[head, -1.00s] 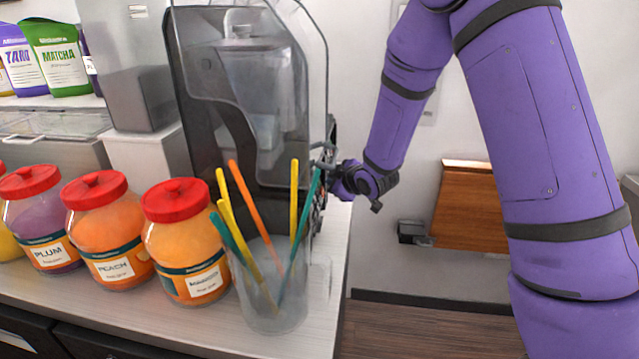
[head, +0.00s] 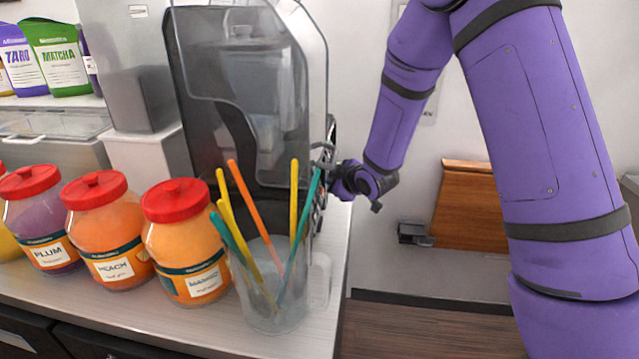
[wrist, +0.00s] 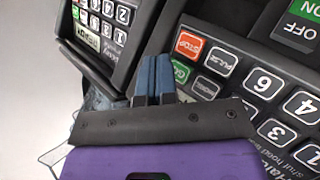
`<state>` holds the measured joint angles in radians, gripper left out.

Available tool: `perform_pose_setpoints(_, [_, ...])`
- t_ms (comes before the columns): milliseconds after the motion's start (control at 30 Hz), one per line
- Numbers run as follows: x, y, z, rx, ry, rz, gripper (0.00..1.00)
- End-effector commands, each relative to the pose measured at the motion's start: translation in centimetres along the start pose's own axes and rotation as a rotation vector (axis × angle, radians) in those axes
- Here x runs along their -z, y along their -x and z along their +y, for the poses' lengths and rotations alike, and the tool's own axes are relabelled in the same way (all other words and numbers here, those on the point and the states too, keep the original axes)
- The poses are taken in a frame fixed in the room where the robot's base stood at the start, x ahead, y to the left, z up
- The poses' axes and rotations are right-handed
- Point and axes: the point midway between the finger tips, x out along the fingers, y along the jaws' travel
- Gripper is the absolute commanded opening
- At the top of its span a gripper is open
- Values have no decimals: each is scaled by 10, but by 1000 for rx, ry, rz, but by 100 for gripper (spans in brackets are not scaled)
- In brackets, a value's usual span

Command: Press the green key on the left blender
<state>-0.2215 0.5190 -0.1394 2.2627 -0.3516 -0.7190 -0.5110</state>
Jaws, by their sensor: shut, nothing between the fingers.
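In the wrist view, the blue fingers of my gripper (wrist: 154,78) are together and empty, close over the left edge of a dark blender keypad (wrist: 235,82). Its orange-red STOP key (wrist: 189,45) shows just right of the fingertips. The green key (wrist: 180,71) is beside the fingers and partly hidden by them; I cannot tell whether they touch. A second blender keypad (wrist: 106,22) is at the upper left. In the head view, my gripper (head: 325,166) is at the right side of a blender with a clear cover (head: 245,95); its panel is seen edge-on.
A clear cup (head: 262,312) of coloured straws stands in front of the blender, near my gripper. Jars with red lids, including a peach jar (head: 108,240), line the counter to the left. The space right of the counter edge is open floor.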

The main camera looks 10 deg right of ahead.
Motion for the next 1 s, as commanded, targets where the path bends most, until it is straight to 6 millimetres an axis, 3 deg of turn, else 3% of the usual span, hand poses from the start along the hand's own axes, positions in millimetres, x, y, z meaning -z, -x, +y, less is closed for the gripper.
perform_pose_setpoints(1000, [4, -6, -4, 0, 0, 0, 0])
